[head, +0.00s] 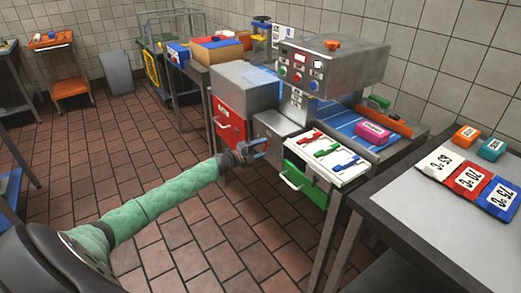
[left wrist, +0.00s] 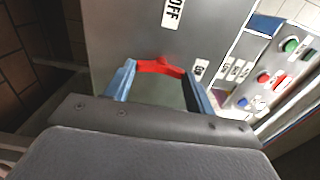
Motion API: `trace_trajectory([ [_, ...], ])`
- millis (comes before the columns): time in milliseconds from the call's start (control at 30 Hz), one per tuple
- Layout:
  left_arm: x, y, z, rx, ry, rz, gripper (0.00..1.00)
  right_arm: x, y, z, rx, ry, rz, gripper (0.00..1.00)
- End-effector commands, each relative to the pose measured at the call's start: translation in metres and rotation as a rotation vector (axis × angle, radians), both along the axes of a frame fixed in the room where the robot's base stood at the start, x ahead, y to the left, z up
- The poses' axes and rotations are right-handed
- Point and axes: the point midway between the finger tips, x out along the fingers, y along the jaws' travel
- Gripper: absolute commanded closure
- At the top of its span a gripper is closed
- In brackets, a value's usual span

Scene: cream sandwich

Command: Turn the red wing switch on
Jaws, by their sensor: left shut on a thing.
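The red wing switch (left wrist: 161,67) is on the grey face of a metal box (head: 277,127), between the two blue fingers of my left gripper (left wrist: 159,73). The gripper is shut on the switch, with a finger at each end of it. In the left wrist view an OFF label (left wrist: 172,12) is above the switch and an ON label (left wrist: 200,69) is to its right. The wing lies roughly sideways in that view. In the head view my left gripper (head: 254,150) reaches the box's left side, and the switch is not clear there. My right gripper is not in view.
A red drawer front (head: 229,121) is left of the box, and a half-open green-fronted drawer (head: 304,182) is to its right. A control panel with buttons (head: 299,72) rises above. A steel table (head: 416,215) stands at the right.

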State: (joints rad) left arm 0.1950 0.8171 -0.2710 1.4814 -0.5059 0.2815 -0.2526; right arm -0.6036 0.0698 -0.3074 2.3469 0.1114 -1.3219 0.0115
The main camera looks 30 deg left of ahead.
Motion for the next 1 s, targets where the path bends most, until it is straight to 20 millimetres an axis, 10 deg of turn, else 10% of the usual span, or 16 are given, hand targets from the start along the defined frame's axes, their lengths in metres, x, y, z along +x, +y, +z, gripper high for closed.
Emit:
trace_trajectory([
  [67,-0.001,-0.001,-0.003,0.001,0.003,-0.002,0.68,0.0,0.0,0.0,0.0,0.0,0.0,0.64],
  [100,-0.001,-0.001,-0.003,0.001,0.003,-0.002,0.4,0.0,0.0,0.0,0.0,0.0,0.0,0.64],
  [200,-0.001,-0.001,-0.002,0.001,0.002,-0.001,0.24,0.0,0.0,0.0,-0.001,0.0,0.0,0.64],
  [1000,-0.048,0.019,-0.003,0.0,0.002,-0.001,0.24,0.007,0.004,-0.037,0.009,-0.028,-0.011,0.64],
])
